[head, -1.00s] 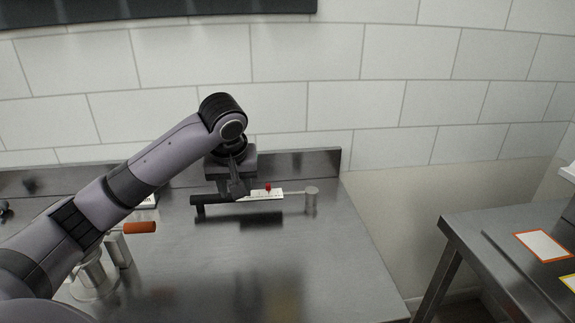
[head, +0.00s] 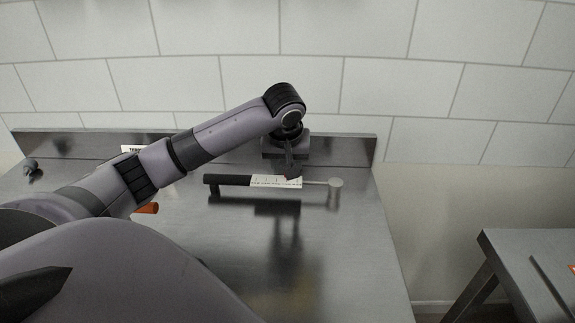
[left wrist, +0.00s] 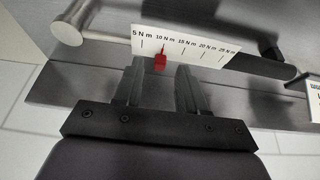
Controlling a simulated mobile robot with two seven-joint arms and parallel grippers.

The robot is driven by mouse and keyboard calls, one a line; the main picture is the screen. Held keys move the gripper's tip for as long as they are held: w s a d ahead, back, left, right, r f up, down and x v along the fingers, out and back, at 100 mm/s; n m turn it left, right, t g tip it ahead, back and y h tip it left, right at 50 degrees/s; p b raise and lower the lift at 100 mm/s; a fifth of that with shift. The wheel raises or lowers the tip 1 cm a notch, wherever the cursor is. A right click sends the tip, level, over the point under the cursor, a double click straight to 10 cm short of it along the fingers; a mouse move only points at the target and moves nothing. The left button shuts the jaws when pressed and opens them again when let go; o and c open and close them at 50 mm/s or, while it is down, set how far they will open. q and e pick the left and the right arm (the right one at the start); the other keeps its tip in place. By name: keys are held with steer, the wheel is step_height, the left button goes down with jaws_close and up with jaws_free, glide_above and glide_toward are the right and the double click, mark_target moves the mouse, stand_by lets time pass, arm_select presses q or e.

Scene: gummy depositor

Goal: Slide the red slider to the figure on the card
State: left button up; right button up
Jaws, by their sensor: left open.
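The red slider (left wrist: 160,61) sits on the white scale strip (left wrist: 190,46), its pointer by the 10 N m mark in the left wrist view. The strip runs along the dark-handled tool, also seen in the head view (head: 275,181). My left gripper (left wrist: 157,75) is open with its fingertips at the strip; the slider is just beyond the gap, nearer the left finger. In the head view my left gripper (head: 291,174) covers most of the slider. The card (head: 134,149) stands at the back left, its figure unreadable; only its edge shows in the left wrist view.
The tool has a black handle (head: 226,181) at the left and a round metal end (head: 336,183) at the right. An orange-ended item (head: 148,208) is partly behind my arm. A steel backsplash (head: 345,148) runs behind the bench. The front bench is clear.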

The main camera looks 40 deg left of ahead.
mark_target(267, 179)
arm_select(q)
steer(key=shift+w+a+f, duration=0.1)
steer(key=shift+w+f, duration=0.1)
steer(key=shift+f, duration=0.35)
jaws_close()
steer(key=shift+s+a, duration=1.6)
steer(key=shift+a, duration=0.3)
jaws_free()
steer(key=shift+r, duration=0.1)
